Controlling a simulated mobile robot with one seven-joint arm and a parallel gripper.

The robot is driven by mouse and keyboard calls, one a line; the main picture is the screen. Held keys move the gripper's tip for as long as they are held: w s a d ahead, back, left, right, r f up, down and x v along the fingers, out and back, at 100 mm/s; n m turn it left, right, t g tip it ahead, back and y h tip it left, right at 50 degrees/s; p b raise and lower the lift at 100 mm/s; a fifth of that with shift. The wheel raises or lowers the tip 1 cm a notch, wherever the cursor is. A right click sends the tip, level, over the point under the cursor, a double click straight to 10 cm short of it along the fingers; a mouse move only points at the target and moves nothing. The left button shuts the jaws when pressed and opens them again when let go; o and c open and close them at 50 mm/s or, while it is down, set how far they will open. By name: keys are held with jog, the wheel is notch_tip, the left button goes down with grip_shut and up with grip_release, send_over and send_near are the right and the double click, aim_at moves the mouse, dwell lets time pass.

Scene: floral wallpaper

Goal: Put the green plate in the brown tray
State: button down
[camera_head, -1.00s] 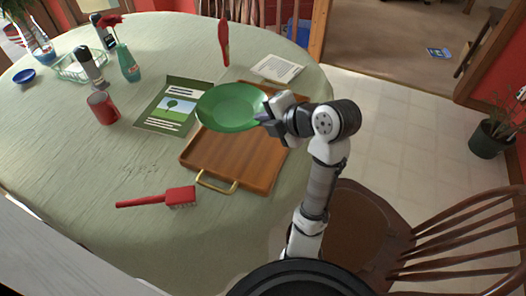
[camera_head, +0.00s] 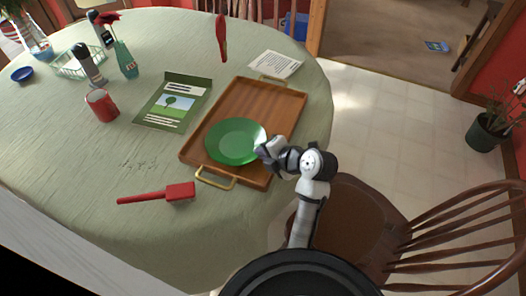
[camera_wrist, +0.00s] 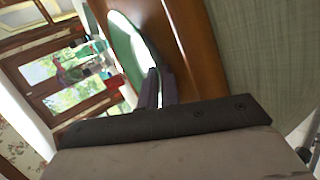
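The green plate (camera_head: 232,143) is round and shallow. It lies flat over the near part of the brown tray (camera_head: 262,103), inside the tray's outline. I cannot tell whether it touches the tray floor. My gripper (camera_head: 264,151) is at the plate's right rim and appears shut on it. In the wrist view, the dark fingers (camera_wrist: 157,88) meet at the plate's edge, and the plate (camera_wrist: 125,48) stretches away from them beside the brown wood of the tray (camera_wrist: 197,50). The fingers hide part of the rim.
A red brush (camera_head: 160,194) lies left of the tray's near brass handle (camera_head: 215,178). A green booklet (camera_head: 172,102) lies left of the tray and a paper sheet (camera_head: 276,64) beyond it. A wooden chair (camera_head: 370,225) stands at the right.

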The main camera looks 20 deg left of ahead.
jog(key=c, duration=1.9)
grip_release()
jog(key=shift+r, duration=0.15)
jog(key=b+v, duration=0.2)
jog(key=v, duration=1)
